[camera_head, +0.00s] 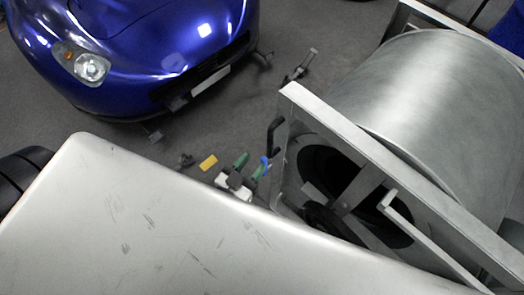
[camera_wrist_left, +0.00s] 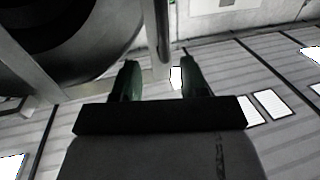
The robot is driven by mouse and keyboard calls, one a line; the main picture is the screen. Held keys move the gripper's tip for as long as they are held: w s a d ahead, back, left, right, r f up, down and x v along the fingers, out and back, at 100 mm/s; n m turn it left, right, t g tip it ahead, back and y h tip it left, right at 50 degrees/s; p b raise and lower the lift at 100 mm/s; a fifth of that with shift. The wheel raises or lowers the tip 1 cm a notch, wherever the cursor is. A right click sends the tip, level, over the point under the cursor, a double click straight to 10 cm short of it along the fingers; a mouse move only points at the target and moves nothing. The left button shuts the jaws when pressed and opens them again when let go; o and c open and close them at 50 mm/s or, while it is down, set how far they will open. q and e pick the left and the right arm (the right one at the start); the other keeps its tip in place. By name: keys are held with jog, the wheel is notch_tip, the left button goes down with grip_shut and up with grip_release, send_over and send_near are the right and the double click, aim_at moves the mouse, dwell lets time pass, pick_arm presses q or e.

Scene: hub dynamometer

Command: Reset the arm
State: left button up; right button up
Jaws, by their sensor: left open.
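My left gripper (camera_head: 249,168) shows small near the middle of the head view, beside the left side of the metal drum frame (camera_head: 335,130). Its green fingers stand apart, and its lower part is hidden behind a large pale surface. In the left wrist view my left gripper (camera_wrist_left: 160,80) is open, with nothing seen held between its fingers. A grey post (camera_wrist_left: 161,40) shows beyond the gap between them; I cannot tell how far away it is. My right gripper is in neither view.
A large metal drum (camera_head: 440,100) fills the right. A black handle (camera_head: 275,132) sticks out of its frame near my left gripper. The pale scratched surface (camera_head: 140,225) covers the lower left. A blue car (camera_head: 150,45) stands at the upper left. Grey floor (camera_head: 310,30) lies between.

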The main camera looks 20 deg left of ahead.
pick_arm(q)
jog(key=shift+s+a, duration=0.15)
jog(key=shift+s, duration=0.4)
jog(key=s+a+f+g+y, duration=0.1)
jog(key=s+f+g, duration=0.3)
jog(key=f, duration=0.8)
jog(key=s+f+g, duration=0.3)
jog(key=f+g, duration=0.1)
jog(key=f, duration=0.7)
jog(key=s+a+f+g+y, duration=0.1)
jog(key=s+a+f+g, duration=0.2)
jog(key=s+f, duration=0.4)
jog(key=s+a+f+g+y, duration=0.1)
jog(key=s+a+f+g, duration=0.2)
jog(key=s+f+g, duration=0.2)
jog(key=s+f, duration=0.3)
jog(key=s, duration=0.4)
jog(key=shift+s+a+g, duration=0.15)
jog(key=shift+s+g, duration=0.1)
jog(key=shift+g, duration=0.05)
